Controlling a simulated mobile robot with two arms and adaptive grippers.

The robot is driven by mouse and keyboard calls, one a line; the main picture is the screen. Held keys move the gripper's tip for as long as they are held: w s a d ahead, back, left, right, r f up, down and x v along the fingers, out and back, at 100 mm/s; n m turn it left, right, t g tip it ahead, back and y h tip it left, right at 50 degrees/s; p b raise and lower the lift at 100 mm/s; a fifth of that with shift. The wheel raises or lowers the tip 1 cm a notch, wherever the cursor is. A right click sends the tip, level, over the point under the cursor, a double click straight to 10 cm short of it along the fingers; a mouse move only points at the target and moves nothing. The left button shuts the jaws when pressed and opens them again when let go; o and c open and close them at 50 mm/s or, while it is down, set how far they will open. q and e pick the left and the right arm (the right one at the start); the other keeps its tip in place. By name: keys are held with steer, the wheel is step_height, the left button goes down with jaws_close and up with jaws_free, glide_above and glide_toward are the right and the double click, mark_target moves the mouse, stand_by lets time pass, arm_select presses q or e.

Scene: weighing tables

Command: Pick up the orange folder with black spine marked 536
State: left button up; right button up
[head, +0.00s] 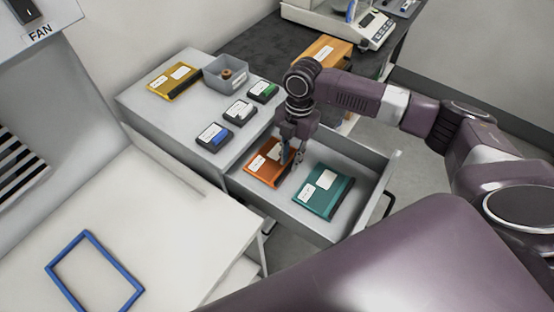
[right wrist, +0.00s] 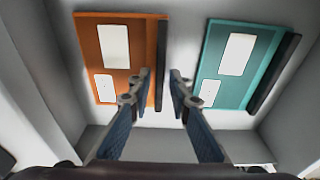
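An orange folder (head: 262,168) with white labels lies flat in the open drawer (head: 350,152). In the right wrist view the orange folder (right wrist: 114,75) is at the left, with a dark spine along its right edge; its number is not legible. My right gripper (head: 291,166) is above the drawer, over the folder's right edge, partly hiding it. My left gripper is not in view.
A teal folder (head: 322,192) lies to the right in the same drawer. The cabinet top holds a yellow folder (head: 174,82), a grey bin (head: 226,73) and small labelled boxes (head: 240,111). An orange item (head: 328,48) and a balance (head: 345,22) are behind.

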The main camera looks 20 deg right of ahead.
steer(key=shift+s+a+f, duration=0.1)
steer(key=shift+f, duration=0.7)
steer(key=shift+c, duration=0.4)
jaws_close()
steer(key=shift+r, duration=0.1)
